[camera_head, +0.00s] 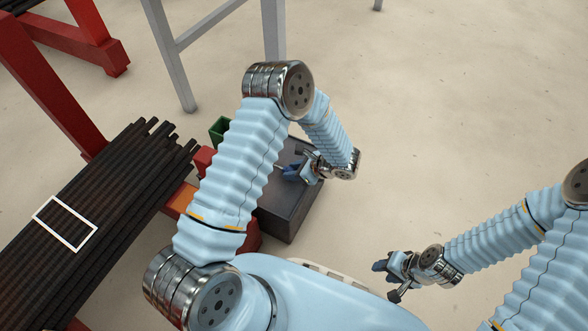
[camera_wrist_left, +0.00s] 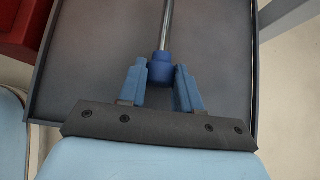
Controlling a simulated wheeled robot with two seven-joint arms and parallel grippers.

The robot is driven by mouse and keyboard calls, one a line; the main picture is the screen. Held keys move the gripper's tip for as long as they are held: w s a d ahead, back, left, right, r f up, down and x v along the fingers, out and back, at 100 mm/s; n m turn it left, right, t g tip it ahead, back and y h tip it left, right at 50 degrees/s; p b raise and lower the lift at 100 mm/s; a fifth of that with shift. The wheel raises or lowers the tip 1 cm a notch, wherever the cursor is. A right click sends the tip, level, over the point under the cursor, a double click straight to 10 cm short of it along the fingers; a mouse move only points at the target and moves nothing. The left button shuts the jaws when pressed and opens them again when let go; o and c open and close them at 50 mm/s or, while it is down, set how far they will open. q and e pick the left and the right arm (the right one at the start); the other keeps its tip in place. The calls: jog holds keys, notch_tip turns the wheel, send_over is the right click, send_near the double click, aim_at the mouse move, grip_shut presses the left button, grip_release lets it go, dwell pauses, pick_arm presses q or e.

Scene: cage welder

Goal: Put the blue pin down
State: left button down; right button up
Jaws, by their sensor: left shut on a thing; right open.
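The blue pin (camera_wrist_left: 161,70) shows in the left wrist view as a dark blue head with a thin metal rod running up from it. My left gripper (camera_wrist_left: 161,80) has its two blue fingers shut on either side of the blue head. In the head view my left gripper (camera_head: 290,172) is over the dark grey tray (camera_head: 290,217). The tray also fills much of the left wrist view (camera_wrist_left: 100,60). I cannot tell whether the pin touches the tray. My right gripper (camera_head: 380,267) is open and empty, over the floor at the right.
A bundle of dark bars (camera_head: 110,185) lies at the left beside a red frame (camera_head: 45,80). A green bin (camera_head: 219,130) and a red bin (camera_head: 204,160) stand left of the tray, partly behind my arm. A grey metal stand (camera_head: 215,25) is behind. The floor at right is clear.

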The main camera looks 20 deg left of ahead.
pick_arm(q)
jog(key=shift+f, duration=0.15)
dwell(0.3)
jog(key=c, duration=0.7)
grip_release()
jog(key=shift+d, duration=0.1)
jog(key=p+v, duration=0.1)
jog(key=v, duration=1.2)
jog(key=shift+d+r, duration=0.2)
jog(key=shift+r, duration=0.1)
jog(key=shift+s, duration=0.1)
